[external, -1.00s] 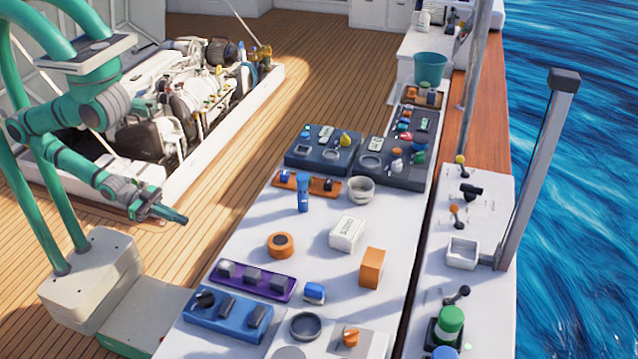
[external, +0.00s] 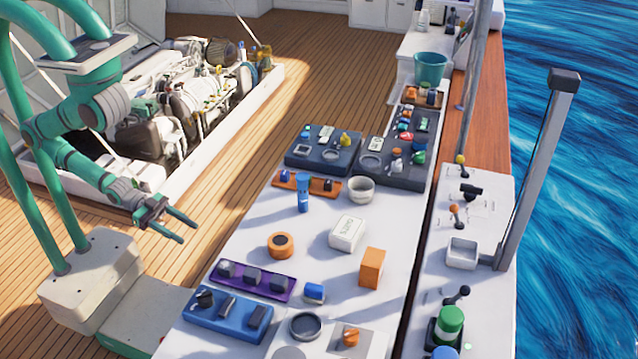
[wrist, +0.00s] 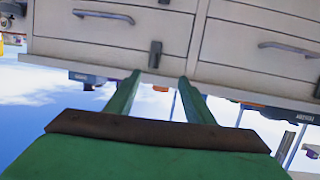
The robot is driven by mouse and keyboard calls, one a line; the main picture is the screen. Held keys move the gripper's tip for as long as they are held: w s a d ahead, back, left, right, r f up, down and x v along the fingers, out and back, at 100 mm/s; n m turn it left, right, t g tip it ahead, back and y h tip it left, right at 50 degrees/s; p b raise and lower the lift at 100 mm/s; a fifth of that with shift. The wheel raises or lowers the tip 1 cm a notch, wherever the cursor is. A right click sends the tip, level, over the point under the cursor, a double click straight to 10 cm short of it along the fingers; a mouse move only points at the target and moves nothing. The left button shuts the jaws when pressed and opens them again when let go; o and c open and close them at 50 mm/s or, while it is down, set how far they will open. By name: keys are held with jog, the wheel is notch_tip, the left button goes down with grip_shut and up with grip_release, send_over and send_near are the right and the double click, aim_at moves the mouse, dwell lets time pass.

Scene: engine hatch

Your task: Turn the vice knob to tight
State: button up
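I cannot tell for sure which part is the vice knob. An orange knob (external: 351,338) sits on a pale plate at the near edge of the white table. Dark lever-like handles (external: 471,190) stand on the white side counter at the right. My gripper (external: 187,231) is left of the table, over the wooden deck, with its two fingers apart and nothing between them. In the wrist view my gripper (wrist: 160,80) also shows its two green fingers apart and empty, in front of white drawers.
The white table (external: 225,275) holds a blue tray (external: 206,322), a purple tray (external: 240,283), an orange block (external: 372,268), a white box (external: 347,233) and a blue flashlight (external: 303,195). An engine in an open hatch (external: 190,95) is behind my arm. White drawers (wrist: 110,35) fill the upper wrist view.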

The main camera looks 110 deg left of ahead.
jog(key=w+d+f+m+g+h, duration=0.2)
jog(key=w+d+f+h, duration=0.1)
jog(key=w+d, duration=0.55)
jog(key=n+y, duration=0.3)
jog(key=y, duration=0.2)
send_near(203, 295)
jog(key=shift+t, duration=0.4)
jog(key=w+f, duration=0.1)
jog(key=w, duration=0.1)
jog(key=w+f, duration=0.4)
jog(key=w, duration=0.1)
jog(key=shift+a, duration=0.4)
jog(key=c, duration=1)
